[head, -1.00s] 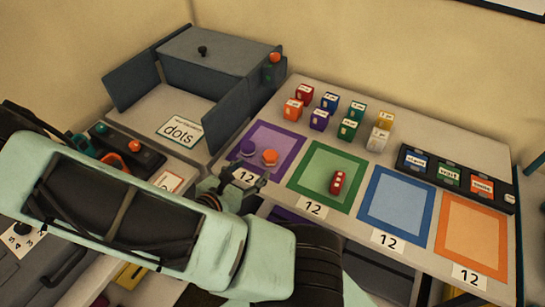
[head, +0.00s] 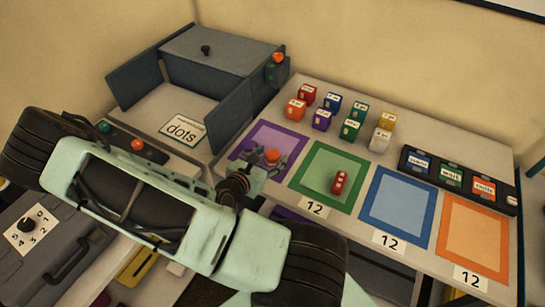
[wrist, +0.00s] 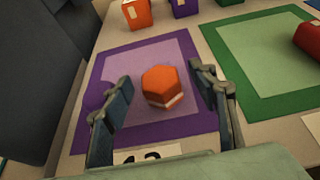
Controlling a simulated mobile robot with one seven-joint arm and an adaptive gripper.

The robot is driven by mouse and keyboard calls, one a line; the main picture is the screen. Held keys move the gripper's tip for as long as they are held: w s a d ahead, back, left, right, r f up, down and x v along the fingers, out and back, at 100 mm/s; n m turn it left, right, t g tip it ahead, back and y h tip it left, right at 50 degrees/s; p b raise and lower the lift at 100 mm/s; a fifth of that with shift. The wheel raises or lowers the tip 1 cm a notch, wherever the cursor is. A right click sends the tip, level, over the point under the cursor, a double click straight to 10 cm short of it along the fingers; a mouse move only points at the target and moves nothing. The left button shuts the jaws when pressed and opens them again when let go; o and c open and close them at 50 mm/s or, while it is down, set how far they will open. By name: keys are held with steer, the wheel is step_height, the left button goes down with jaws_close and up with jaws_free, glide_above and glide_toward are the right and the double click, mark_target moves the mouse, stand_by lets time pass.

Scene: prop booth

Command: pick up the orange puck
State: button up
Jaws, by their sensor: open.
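The orange puck (head: 271,156) is a small hexagonal piece with a pale band around its lower side. It sits on the purple-bordered square (head: 290,138), and it shows in the wrist view (wrist: 161,86). My gripper (head: 265,160) is open over that square. In the wrist view its two fingers (wrist: 160,98) stand to the left and right of the puck, with a gap visible on both sides. A purple puck (wrist: 97,94) on the same square is partly hidden behind the left finger.
Right of the purple square lie the green square (head: 310,165) with a red piece (head: 339,182), a blue square (head: 374,216) and an orange square (head: 445,240). Several small coloured boxes (head: 350,128) stand behind. A grey open-doored booth (head: 222,65) stands at the left.

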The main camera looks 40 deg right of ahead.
steer(key=shift+d, duration=0.1)
steer(key=c, duration=1.3)
steer(key=shift+o, duration=0.2)
steer(key=shift+r, duration=0.1)
